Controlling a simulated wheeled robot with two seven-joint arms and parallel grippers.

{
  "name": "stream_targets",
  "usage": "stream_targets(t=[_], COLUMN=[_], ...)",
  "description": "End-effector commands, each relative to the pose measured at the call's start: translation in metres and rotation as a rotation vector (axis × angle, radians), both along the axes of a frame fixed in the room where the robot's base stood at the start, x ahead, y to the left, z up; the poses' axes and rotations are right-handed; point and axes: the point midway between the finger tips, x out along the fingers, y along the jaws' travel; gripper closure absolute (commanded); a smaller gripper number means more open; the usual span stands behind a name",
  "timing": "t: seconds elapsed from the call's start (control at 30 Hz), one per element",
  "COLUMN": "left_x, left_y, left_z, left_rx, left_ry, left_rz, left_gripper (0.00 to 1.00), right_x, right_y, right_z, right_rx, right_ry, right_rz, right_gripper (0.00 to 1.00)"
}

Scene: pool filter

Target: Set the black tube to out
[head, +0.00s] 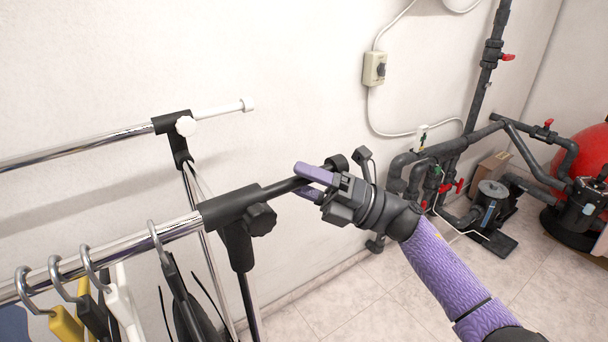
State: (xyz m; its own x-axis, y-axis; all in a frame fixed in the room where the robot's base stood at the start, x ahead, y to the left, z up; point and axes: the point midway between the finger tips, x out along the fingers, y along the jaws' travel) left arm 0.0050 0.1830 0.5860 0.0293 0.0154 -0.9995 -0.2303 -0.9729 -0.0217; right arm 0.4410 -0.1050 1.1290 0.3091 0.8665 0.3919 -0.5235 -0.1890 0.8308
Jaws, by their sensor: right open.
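The black tube (282,187) sticks out to the right from the black joint at the end of the clothes rack's front rail. A black cap (337,163) ends it. My right gripper (306,182) is open at the outer part of the tube, near the cap. Its purple fingers lie above and below the tube in the picture and partly hide it. I cannot tell whether they touch it. My left gripper is not in view.
A black joint with a knob (262,218) holds the front rail. A white tube (225,109) extends from the rear rail. Hangers (154,236) hang at left. Pool pipes, a pump (492,202) and a red tank (580,160) stand at right. Floor (345,300) below is clear.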

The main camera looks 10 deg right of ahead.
Motion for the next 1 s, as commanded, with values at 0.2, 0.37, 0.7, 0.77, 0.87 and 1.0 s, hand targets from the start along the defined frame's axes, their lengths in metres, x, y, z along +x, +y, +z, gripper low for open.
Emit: stream_targets(t=[0.2,0.37,0.7,0.77,0.87,1.0], left_x=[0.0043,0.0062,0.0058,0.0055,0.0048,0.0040], left_y=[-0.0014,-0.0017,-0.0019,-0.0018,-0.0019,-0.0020], left_z=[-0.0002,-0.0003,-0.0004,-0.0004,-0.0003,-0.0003], left_rx=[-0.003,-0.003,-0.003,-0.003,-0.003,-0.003], left_ry=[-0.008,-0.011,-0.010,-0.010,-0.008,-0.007], left_rz=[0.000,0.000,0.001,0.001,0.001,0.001], left_gripper=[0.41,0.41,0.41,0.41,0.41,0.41], right_x=[0.0008,0.0008,0.0009,0.0009,0.0009,0.0008], right_y=[0.0017,0.0016,0.0014,0.0013,0.0013,0.0013], right_z=[0.0003,0.0002,-0.0001,-0.0002,-0.0002,-0.0004], right_rx=[0.001,0.001,0.001,0.001,0.001,0.000], right_ry=[0.002,0.003,0.003,0.003,0.003,0.004], right_rz=[-0.002,-0.001,-0.001,-0.001,-0.001,-0.001], right_gripper=[0.37,0.63,1.00,1.00,1.00,1.00])
